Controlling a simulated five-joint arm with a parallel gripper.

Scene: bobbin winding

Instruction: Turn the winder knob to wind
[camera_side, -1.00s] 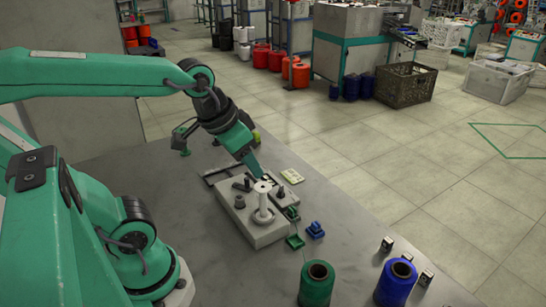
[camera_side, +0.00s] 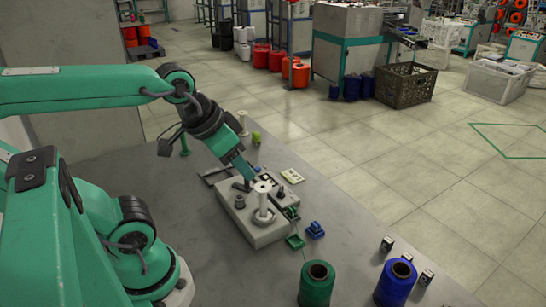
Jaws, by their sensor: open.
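The winder is a grey block (camera_side: 254,230) on the table, with a white bobbin (camera_side: 263,203) standing upright on it. A short dark knob (camera_side: 240,202) stands at the left of its top, and another dark knob (camera_side: 281,191) stands on the part behind the bobbin. I cannot tell which one is the winder knob. My gripper (camera_side: 249,179) points down just above the rear left of the block, behind the white bobbin, and is open. Its fingertips are small and partly merged with dark parts there, so contact is unclear.
A green thread spool (camera_side: 317,285) and a blue thread spool (camera_side: 397,283) stand at the table's front right. Small green (camera_side: 295,241) and blue (camera_side: 315,230) clips lie beside the winder. A pale plate (camera_side: 290,176) lies behind it.

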